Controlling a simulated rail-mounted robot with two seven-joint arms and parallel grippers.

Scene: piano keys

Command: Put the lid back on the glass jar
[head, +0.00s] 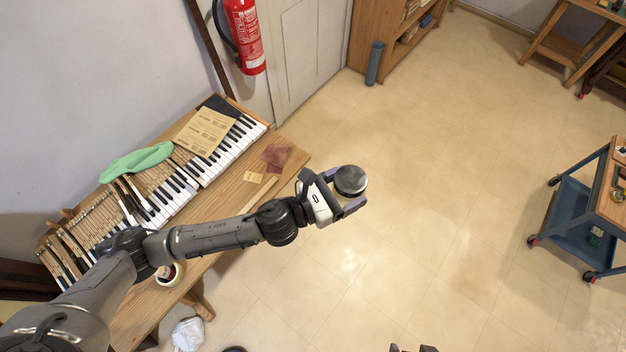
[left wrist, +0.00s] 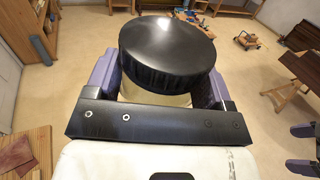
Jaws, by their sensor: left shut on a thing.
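My left gripper (head: 346,198) is shut, held out over the floor beyond the bench end. Between its fingers is a round thing with a wide black lid (left wrist: 168,50) that has a ridged rim. The lid's dark round top also shows in the head view (head: 351,179). Below the lid, a narrower pale band (left wrist: 155,97) shows between the fingers and looks like the glass jar. The lid appears to sit on it, but I cannot tell how tightly. My right gripper (left wrist: 303,150) is at the right edge of the left wrist view, fingers apart and empty.
The wooden bench (head: 225,190) at the left bears piano keys (head: 235,140), a green cloth (head: 135,161), brown papers (head: 206,131) and a tape roll (head: 168,273). A blue trolley (head: 572,205) stands at the right. The floor between is clear.

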